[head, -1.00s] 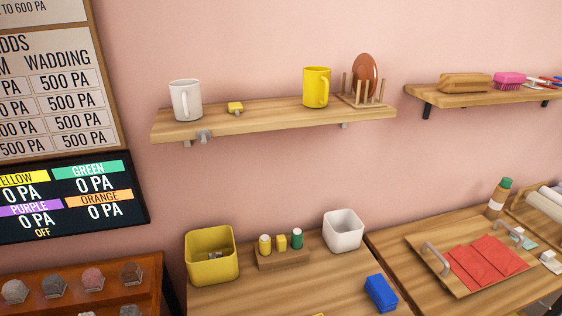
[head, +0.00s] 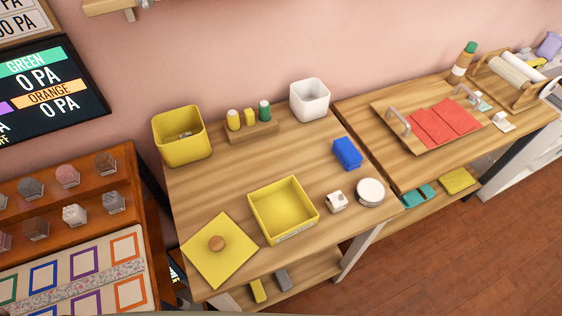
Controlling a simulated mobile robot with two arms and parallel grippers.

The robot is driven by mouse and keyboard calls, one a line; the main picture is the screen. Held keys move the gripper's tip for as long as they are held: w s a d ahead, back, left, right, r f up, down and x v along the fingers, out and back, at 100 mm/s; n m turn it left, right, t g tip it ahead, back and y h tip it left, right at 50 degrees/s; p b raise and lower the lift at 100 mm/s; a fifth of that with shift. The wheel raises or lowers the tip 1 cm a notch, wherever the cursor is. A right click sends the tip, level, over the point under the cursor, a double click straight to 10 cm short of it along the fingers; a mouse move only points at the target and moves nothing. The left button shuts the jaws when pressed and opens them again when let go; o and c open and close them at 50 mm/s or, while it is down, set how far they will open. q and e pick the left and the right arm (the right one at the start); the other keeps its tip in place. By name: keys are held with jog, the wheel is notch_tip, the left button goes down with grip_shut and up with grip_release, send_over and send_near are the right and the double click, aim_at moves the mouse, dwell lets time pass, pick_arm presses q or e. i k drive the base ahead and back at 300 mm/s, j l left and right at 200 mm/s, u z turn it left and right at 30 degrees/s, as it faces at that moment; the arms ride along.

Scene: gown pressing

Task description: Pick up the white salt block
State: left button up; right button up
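A whitish, rough lump (head: 75,215) sits in the front row of a brown stepped rack at the left, among grey, pink and brown lumps. A small white block with a dark mark (head: 336,201) stands on the wooden table, between the yellow box and a round white item. I cannot tell for certain which of the two is the white salt block. Neither of my grippers shows in the head view.
The table (head: 300,160) also holds an open yellow box (head: 283,210), a yellow lid with a knob (head: 220,250), a blue block (head: 347,153), a yellow bin (head: 182,136) and a white bin (head: 310,99). The brown rack (head: 125,228) stands left of the table.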

aim_at(336, 201)
jog(key=k+z, duration=0.25)
jog(key=z, duration=0.2)
jog(key=k+z, duration=0.3)
jog(key=z, duration=0.15)
